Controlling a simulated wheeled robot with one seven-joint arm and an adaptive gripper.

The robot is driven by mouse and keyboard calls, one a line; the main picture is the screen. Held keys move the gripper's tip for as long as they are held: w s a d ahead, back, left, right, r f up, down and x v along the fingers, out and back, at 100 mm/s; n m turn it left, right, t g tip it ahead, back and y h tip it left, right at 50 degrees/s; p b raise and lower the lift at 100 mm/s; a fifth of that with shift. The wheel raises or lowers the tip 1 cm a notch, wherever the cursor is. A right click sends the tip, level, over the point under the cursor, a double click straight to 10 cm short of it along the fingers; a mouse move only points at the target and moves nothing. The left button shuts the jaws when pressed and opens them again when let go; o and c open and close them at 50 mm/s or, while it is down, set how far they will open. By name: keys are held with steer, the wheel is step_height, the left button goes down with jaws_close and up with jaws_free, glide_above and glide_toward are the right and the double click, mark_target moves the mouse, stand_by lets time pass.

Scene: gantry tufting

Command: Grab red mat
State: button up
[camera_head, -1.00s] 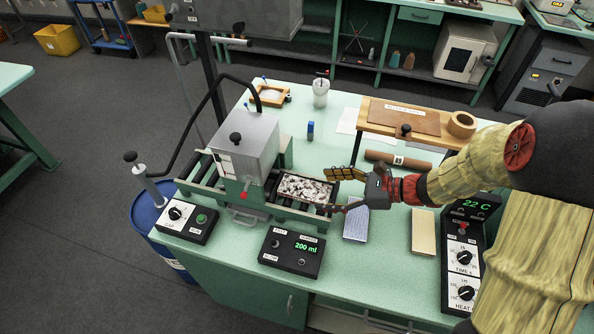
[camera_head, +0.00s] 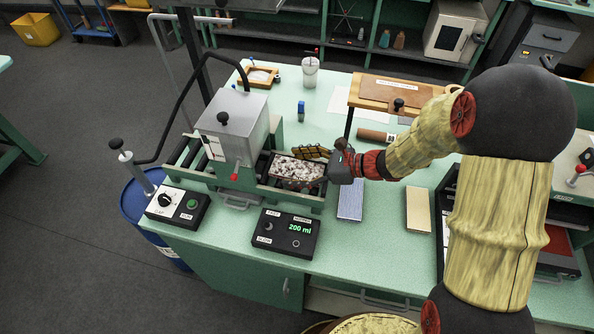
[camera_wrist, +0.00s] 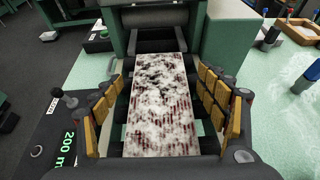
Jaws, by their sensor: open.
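The mat (camera_head: 298,169) lies flat in the bed of the green machine, below and right of its grey box-shaped head. In the wrist view the mat (camera_wrist: 160,105) shows dark red stripes largely covered by white fluff, with dark patches at its far end. My gripper (camera_head: 306,166) is open at the mat's right end. In the wrist view its yellow-padded fingers (camera_wrist: 162,88) stand on either side of the mat, with visible gaps. Whether the fingertips are level with the mat or above it is hard to tell.
The grey head (camera_head: 233,128) with its black lever stands just left of the mat. A 200 ml control box (camera_head: 285,236) sits in front. Blue (camera_head: 351,200) and cream (camera_head: 418,209) slabs lie right.

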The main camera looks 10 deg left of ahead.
steer(key=shift+c, duration=1)
steer(key=c, duration=1)
steer(key=shift+c, duration=0.2)
steer(key=shift+r, duration=0.15)
